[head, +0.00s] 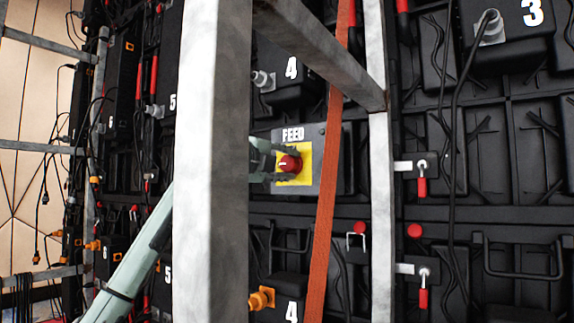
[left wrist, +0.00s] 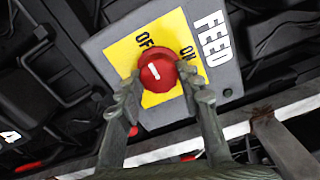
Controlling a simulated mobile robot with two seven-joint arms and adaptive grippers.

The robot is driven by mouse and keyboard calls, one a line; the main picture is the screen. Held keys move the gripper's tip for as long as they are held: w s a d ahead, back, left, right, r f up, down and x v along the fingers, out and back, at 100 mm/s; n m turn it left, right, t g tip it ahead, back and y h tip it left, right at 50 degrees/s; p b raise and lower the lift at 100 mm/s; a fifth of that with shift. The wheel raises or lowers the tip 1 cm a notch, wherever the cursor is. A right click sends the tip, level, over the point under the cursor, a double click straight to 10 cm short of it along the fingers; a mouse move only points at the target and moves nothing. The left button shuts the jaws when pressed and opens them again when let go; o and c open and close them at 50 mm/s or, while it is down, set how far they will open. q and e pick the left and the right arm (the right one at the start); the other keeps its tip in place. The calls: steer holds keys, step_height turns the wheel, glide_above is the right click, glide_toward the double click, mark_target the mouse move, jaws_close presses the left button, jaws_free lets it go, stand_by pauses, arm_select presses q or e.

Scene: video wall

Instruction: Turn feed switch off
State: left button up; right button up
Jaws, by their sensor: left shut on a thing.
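The feed switch is a red round knob (head: 290,163) on a yellow plate (head: 306,165), set in a grey box (head: 328,150) marked FEED. In the left wrist view the knob (left wrist: 157,72) has a short white mark tilted toward the upper left, nearer the OFF label (left wrist: 146,40) than the ON label (left wrist: 187,53). My left gripper (head: 284,163) is shut on the knob, with one finger on each side in the left wrist view (left wrist: 160,82). A metal post hides part of my left arm. My right gripper is in neither view.
A thick grey upright post (head: 214,160) stands in front of my left arm. A slanted beam (head: 325,50), an orange strap (head: 327,190) and a thinner upright (head: 381,220) are close to the box. Black panels with cables and red-handled latches (head: 422,187) fill the right side.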

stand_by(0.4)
arm_select(q)
steer(key=o, duration=1.2)
steer(key=shift+c, duration=0.2)
steer(key=shift+a, duration=0.1)
steer(key=v, duration=1.2)
